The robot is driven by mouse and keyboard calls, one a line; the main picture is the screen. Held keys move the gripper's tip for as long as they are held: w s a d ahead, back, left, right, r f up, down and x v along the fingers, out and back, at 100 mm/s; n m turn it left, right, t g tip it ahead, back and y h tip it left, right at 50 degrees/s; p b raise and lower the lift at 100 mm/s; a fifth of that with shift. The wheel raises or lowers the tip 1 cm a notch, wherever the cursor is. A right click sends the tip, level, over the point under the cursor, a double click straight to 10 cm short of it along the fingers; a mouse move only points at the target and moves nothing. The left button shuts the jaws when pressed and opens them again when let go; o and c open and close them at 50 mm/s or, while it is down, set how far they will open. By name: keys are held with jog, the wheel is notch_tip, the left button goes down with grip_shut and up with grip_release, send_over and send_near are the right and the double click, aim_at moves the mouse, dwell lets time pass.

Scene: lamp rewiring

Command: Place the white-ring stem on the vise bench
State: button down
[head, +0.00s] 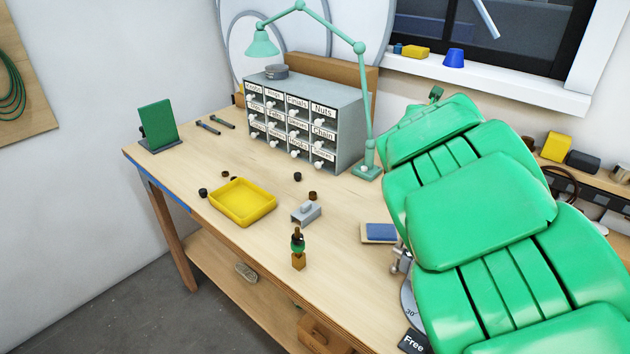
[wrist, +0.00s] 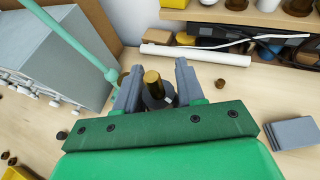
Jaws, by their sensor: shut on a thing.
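My gripper (wrist: 157,88) is shut on a dark stem with a brass-coloured top (wrist: 152,77). A small pale mark shows on the stem's dark body; whether it is a full white ring I cannot tell. The stem's lower part is hidden behind the gripper. In the head view my green arm hides both gripper and stem. Metal hardware (head: 397,260) and a dial marked 30° (head: 408,300), with a "Free" label (head: 413,342), show at the bench's right, partly behind my arm; I cannot tell whether they belong to the vise. Another stem with a green band (head: 298,243) stands on the wooden bench (head: 240,255).
A yellow tray (head: 243,217), a small grey block-like device (head: 306,212) and a blue-topped pad (head: 379,233) lie on the bench. A drawer cabinet (head: 345,105) and a green lamp (head: 367,172) stand at the back. Small dark caps lie scattered. The bench's front left is mostly clear.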

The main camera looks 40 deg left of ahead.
jog(key=s+a+f+m+t+h, duration=0.1)
jog(key=s+a, duration=0.5)
jog(key=s, duration=0.3)
jog(key=s+a+m+h, duration=0.1)
jog(key=s+a+h, duration=0.1)
jog(key=s+a, duration=0.6)
jog(key=s+a+f+m+h, duration=0.1)
jog(key=s+f+m+h, duration=0.1)
jog(key=s, duration=1.7)
jog(key=shift+a+f, duration=0.1)
jog(key=shift+f, duration=6.4)
jog(key=c, duration=0.7)
grip_release()
jog(key=shift+f, duration=0.1)
jog(key=shift+v, duration=2)
